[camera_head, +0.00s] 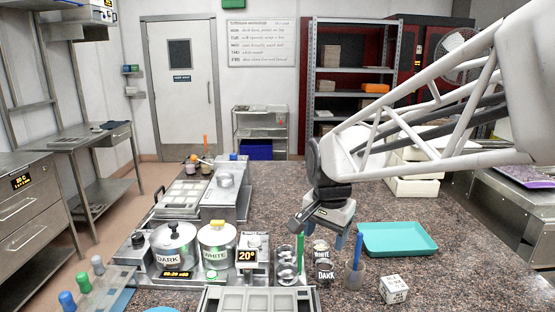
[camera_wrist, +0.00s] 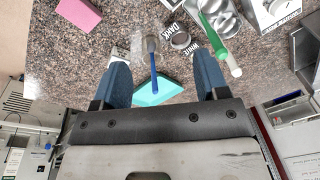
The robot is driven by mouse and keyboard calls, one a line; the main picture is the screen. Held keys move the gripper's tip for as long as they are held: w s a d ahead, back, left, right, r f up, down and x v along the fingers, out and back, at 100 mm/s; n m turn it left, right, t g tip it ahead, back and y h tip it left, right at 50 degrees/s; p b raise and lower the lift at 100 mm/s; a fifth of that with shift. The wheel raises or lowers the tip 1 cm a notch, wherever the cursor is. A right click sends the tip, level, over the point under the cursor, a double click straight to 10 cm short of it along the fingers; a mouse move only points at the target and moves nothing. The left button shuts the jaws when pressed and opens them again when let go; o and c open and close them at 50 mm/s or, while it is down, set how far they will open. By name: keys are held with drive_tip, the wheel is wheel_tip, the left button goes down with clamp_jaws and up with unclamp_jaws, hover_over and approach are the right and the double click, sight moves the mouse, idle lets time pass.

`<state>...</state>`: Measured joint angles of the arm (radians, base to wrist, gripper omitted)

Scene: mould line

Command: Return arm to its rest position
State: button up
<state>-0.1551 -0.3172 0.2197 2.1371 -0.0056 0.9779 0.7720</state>
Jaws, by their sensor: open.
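My gripper (camera_head: 334,232) hangs at the end of the arm above the granite counter, just left of the teal tray (camera_head: 397,238). In the wrist view my gripper (camera_wrist: 160,65) has its two blue fingers wide apart, with nothing held between them. A blue-handled tool standing in a clear cup (camera_wrist: 152,44) shows beyond the gap between the fingers; I cannot tell the height between them. The arm reaches in from the upper right of the head view.
Near the gripper are the DARK cup (camera_head: 324,272), a blue-handled tool (camera_head: 357,252), a lettered white cube (camera_head: 393,289) and a green-handled tool (camera_head: 300,247). DARK (camera_head: 174,246) and WHITE (camera_head: 216,243) pots stand left. The counter's back middle is clear.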

drive_tip(key=s+d+f+n, duration=0.1)
drive_tip(key=s+d+n, duration=0.2)
drive_tip(key=s, duration=0.7)
drive_tip(key=s+d+f+n+t, duration=0.1)
drive_tip(key=s+d, duration=0.4)
drive_tip(key=s, duration=0.6)
drive_tip(key=f+n, duration=0.1)
drive_tip(key=n, duration=0.1)
drive_tip(key=shift+f+n, duration=0.15)
drive_tip(key=shift+n, duration=0.25)
drive_tip(key=shift+d, duration=0.1)
drive_tip(key=shift+c, duration=0.2)
idle(0.7)
